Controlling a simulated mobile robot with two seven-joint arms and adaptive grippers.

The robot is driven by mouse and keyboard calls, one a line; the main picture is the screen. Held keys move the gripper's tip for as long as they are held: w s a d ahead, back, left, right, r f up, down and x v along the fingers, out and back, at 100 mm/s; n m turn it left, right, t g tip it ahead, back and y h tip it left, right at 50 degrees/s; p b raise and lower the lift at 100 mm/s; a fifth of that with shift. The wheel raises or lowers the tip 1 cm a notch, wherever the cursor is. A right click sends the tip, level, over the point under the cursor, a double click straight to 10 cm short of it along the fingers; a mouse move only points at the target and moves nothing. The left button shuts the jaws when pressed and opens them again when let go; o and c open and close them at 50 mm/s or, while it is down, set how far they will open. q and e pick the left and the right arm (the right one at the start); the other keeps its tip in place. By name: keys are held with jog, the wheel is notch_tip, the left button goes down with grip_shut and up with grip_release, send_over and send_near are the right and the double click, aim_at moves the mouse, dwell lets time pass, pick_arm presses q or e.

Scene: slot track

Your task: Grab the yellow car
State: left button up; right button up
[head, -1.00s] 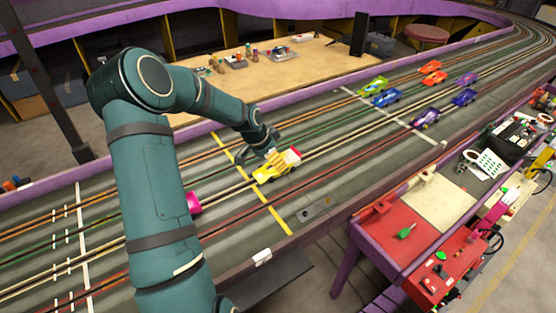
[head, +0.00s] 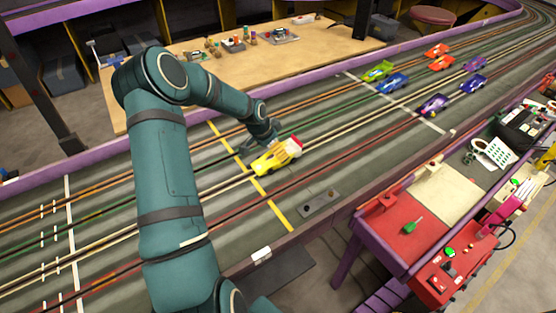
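The yellow car (head: 276,157) sits on the slot track (head: 200,225) just past the yellow line, in the middle of the head view. It has a red and white end at its right. My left gripper (head: 261,142) is close to the car, at its far upper-left side. Its dark fingers look spread apart, with nothing seen between them. Whether a finger touches the car is not clear. My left arm covers part of the track on the left. My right gripper is not in view.
Farther along the track stand several cars, among them a green one (head: 378,71), a blue one (head: 392,83) and a purple one (head: 433,105). A wooden table (head: 165,85) lies behind the track. A red-topped cart (head: 385,222) stands at the near right.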

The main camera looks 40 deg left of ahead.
pick_arm(q)
jog(key=shift+b+x, duration=0.75)
jog(key=shift+x, duration=2)
jog(key=shift+r, duration=0.1)
jog(key=shift+c, duration=0.3)
jog(key=c, duration=1.2)
